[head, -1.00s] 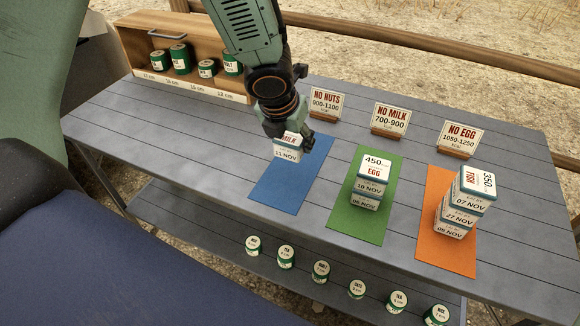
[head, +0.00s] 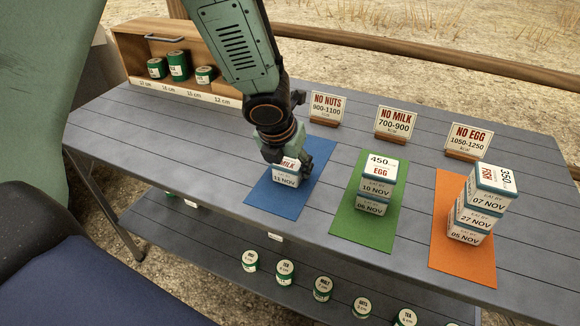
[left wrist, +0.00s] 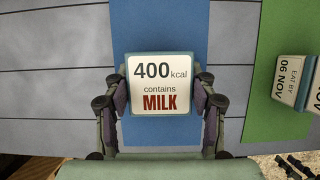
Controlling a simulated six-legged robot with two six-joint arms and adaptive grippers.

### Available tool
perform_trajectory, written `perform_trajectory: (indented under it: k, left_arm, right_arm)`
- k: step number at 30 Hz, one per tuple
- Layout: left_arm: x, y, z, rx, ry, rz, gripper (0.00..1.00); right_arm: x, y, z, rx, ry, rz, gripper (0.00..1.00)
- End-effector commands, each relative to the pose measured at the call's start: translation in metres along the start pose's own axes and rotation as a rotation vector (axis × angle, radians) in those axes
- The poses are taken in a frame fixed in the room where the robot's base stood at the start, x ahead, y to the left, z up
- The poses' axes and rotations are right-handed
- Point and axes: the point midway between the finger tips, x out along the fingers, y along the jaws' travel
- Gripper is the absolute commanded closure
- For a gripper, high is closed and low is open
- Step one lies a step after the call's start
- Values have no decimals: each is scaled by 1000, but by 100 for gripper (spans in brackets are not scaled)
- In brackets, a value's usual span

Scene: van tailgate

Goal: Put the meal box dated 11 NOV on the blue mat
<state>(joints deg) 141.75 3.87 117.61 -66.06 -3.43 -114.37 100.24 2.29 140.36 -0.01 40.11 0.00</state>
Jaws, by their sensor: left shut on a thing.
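The meal box dated 11 NOV (head: 286,178) is white with a teal band and sits low over the blue mat (head: 262,198); I cannot tell whether it touches the mat. My left gripper (head: 279,155) is shut on it from above. In the left wrist view the box top (left wrist: 159,84) reads "400 kcal contains MILK", and the fingers of my left gripper (left wrist: 160,100) press on its two sides. The blue mat (left wrist: 160,28) shows behind and in front of the box. My right gripper is not in view.
A stack of two boxes (head: 375,188) stands on the green mat (head: 352,222). A stack of several boxes (head: 480,208) stands on the orange mat (head: 450,255). Signs, such as NO NUTS (head: 327,106), line the table's back. A wooden shelf (head: 130,50) holds cans at the left.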

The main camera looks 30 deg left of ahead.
Motion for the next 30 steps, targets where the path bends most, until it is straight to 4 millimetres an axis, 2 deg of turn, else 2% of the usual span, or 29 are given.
perform_trajectory:
  k: [8, 9, 16, 26, 30]
  left_arm:
    - [4, 0, -1, 1, -1, 0, 80]
    - [3, 0, -1, 1, 0, 0, 41]
    - [3, 0, -1, 1, 0, 0, 21]
    - [2, 0, -1, 0, 0, 0, 20]
    - [-7, 0, 2, 0, -1, 0, 20]
  right_arm:
    - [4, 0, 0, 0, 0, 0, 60]
    - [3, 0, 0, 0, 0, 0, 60]
    - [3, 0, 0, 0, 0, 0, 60]
    - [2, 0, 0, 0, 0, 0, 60]
    - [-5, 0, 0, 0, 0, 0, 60]
